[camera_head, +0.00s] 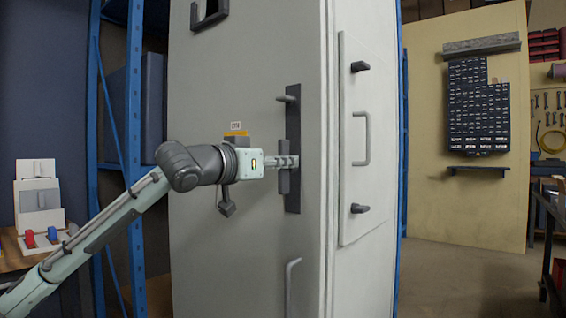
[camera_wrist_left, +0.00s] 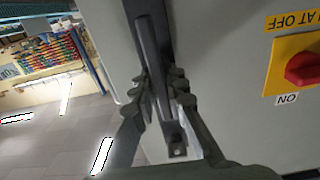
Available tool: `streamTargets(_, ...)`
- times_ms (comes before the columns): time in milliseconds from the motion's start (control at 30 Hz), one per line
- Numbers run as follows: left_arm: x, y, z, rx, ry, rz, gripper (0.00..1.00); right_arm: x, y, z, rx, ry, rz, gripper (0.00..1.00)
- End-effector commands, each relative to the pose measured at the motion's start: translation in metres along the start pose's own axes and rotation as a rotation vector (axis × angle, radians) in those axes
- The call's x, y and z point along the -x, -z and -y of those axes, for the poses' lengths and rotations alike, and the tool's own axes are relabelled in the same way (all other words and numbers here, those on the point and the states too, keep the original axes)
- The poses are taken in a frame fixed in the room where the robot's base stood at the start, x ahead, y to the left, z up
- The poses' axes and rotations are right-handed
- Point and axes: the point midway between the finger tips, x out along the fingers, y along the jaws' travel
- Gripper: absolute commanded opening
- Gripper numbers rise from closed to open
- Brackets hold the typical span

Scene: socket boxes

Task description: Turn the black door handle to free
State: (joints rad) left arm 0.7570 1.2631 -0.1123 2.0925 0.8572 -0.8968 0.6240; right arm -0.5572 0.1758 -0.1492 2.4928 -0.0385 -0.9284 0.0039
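The black door handle (camera_head: 284,182) is a narrow upright bar on a long dark plate (camera_head: 293,112) on the grey cabinet's front. It also shows in the left wrist view (camera_wrist_left: 152,50), running down between the fingers. My left gripper (camera_head: 285,162) reaches in from the left, with its fingers at the handle. In the left wrist view, the fingers (camera_wrist_left: 161,85) lie close on either side of the bar. Whether both fingers press on it is unclear. The handle looks near upright, in line with the plate. My right gripper is out of view.
A red rotary switch on a yellow plate (camera_wrist_left: 292,65) sits beside the handle in the left wrist view. The grey cabinet (camera_head: 245,60) has a side panel with a pull handle (camera_head: 362,138). Blue racking (camera_head: 134,90) stands behind. Open floor (camera_head: 460,280) lies to the right.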

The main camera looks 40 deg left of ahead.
Motion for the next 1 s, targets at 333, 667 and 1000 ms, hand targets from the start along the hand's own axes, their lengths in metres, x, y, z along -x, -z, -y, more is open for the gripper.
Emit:
streamTargets(333, 0.000, 0.000, 0.000, 0.004, 0.000, 0.000, 0.00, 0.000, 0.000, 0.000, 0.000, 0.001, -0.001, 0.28)
streamTargets(667, 0.000, 0.000, 0.001, 0.115, -0.001, 0.001, 0.00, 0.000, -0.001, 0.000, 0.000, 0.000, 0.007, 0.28)
streamTargets(1000, 0.000, 0.000, 0.004, 0.408, -0.002, 0.000, 0.00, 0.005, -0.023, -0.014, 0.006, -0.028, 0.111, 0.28)
